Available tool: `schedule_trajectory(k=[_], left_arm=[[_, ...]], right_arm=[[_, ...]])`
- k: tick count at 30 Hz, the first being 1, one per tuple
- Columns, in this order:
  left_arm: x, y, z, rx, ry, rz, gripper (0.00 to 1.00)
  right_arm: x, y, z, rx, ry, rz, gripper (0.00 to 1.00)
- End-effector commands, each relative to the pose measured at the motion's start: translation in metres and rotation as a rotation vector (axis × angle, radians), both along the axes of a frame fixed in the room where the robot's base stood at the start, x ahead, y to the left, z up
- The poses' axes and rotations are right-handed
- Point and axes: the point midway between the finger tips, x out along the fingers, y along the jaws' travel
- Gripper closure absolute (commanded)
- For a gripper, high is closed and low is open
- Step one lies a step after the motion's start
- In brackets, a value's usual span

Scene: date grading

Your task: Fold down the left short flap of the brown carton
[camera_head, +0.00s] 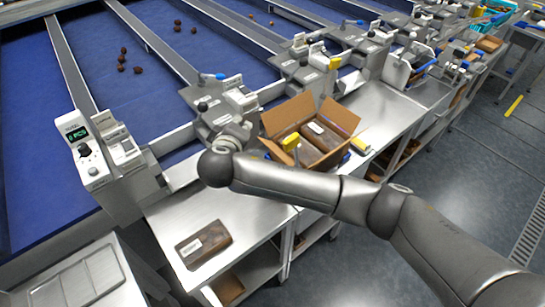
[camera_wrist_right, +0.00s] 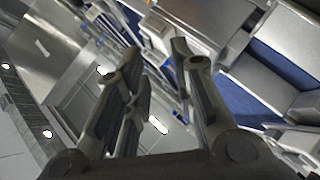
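The brown carton (camera_head: 325,160) stands open on the steel bench, with its flaps standing up and outward. The flap on its left, nearest my arm, is raised and partly hidden behind my right forearm. Dark packs, one with a white label (camera_head: 318,128), lie inside the carton. My right arm reaches across in front of the carton, and its wrist end is to the left of it. My right gripper (camera_wrist_right: 160,62) shows in the right wrist view with its fingers spread apart and nothing between them. The carton is not recognisable in that view. My left gripper is not in view.
A labelled dark pack (camera_head: 205,244) lies on the near bench (camera_head: 255,225). A scale with a green display (camera_head: 77,132) stands at left. Blue belts (camera_head: 150,75) with a few dates run behind. Open floor lies at right.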

Motion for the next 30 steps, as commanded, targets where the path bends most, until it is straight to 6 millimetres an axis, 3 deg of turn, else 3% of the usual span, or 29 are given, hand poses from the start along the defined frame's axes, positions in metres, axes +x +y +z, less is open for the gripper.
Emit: schedule_trajectory(k=[3,7,12,16,20,23,27,30], left_arm=[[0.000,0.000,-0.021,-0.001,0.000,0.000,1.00],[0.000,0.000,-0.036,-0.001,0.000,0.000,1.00],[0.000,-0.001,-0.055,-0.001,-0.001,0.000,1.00],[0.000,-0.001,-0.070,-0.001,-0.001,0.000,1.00],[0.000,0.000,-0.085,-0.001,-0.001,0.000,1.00],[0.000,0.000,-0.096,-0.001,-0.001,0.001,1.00],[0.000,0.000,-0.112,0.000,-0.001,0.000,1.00],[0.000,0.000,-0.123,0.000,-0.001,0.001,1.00]], right_arm=[[0.026,0.045,0.035,0.027,-0.215,0.179,0.76],[0.033,0.097,0.077,0.019,-0.430,0.396,0.76],[0.012,0.162,0.119,-0.050,-0.676,0.701,0.76],[-0.018,0.207,0.131,-0.150,-0.831,0.948,0.76],[-0.055,0.243,0.123,-0.291,-0.945,1.200,0.76],[-0.081,0.263,0.103,-0.425,-1.000,1.393,0.76],[-0.110,0.276,0.058,-0.651,-1.019,1.657,0.76],[-0.120,0.274,0.019,-0.836,-0.986,1.832,0.76]])
